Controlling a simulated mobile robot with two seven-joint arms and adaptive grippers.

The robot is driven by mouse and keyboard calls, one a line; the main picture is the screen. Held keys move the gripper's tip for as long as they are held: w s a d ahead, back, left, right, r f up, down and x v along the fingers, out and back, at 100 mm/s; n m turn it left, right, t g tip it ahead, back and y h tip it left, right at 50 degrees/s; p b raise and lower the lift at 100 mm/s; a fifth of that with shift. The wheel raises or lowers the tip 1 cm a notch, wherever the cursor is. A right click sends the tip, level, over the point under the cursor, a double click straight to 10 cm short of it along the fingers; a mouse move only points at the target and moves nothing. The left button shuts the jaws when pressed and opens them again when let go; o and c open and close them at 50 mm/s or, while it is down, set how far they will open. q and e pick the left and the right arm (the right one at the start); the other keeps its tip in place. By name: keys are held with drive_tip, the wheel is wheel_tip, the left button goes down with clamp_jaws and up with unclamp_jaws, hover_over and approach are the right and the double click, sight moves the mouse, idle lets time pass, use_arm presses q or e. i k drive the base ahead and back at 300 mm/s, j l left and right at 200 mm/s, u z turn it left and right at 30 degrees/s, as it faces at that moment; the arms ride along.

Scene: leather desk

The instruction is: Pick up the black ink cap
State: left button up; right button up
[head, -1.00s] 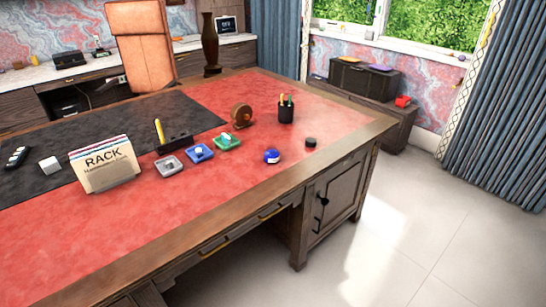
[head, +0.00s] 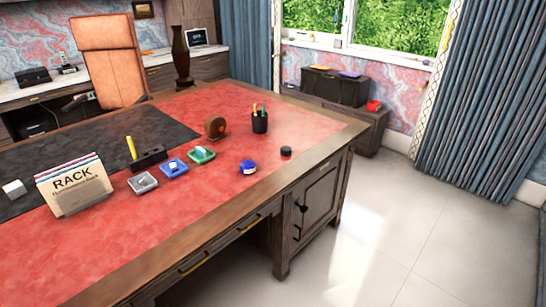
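The black ink cap (head: 286,151) is a small dark round piece lying on the red leather top of the desk (head: 110,258), near its right edge in the head view. A blue round item (head: 248,167) with a pale part sits to its left and a little nearer. Neither of my grippers shows in the head view, so their state is hidden.
A pen cup (head: 260,122), a round brown item (head: 215,127), small green (head: 202,154), blue (head: 174,168) and grey trays (head: 143,182), and a card rack (head: 75,187) stand on the desk. Leather around the cap is bare. Floor (head: 400,230) right of the desk is clear.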

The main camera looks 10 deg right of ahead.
sight(286, 151)
drive_tip(key=l+u, duration=0.1)
drive_tip(key=u, duration=0.25)
drive_tip(key=i+l+u, duration=0.1)
drive_tip(key=u, duration=0.25)
drive_tip(key=l+u, duration=0.2)
drive_tip(key=u, duration=0.2)
drive_tip(key=l+u, duration=0.25)
drive_tip(key=l, duration=0.25)
drive_tip(key=l+u, duration=0.25)
drive_tip(key=l, duration=0.2)
drive_tip(key=l+u, duration=0.1)
drive_tip(key=l, duration=0.4)
drive_tip(key=k+l+u, duration=0.1)
drive_tip(key=l, duration=0.4)
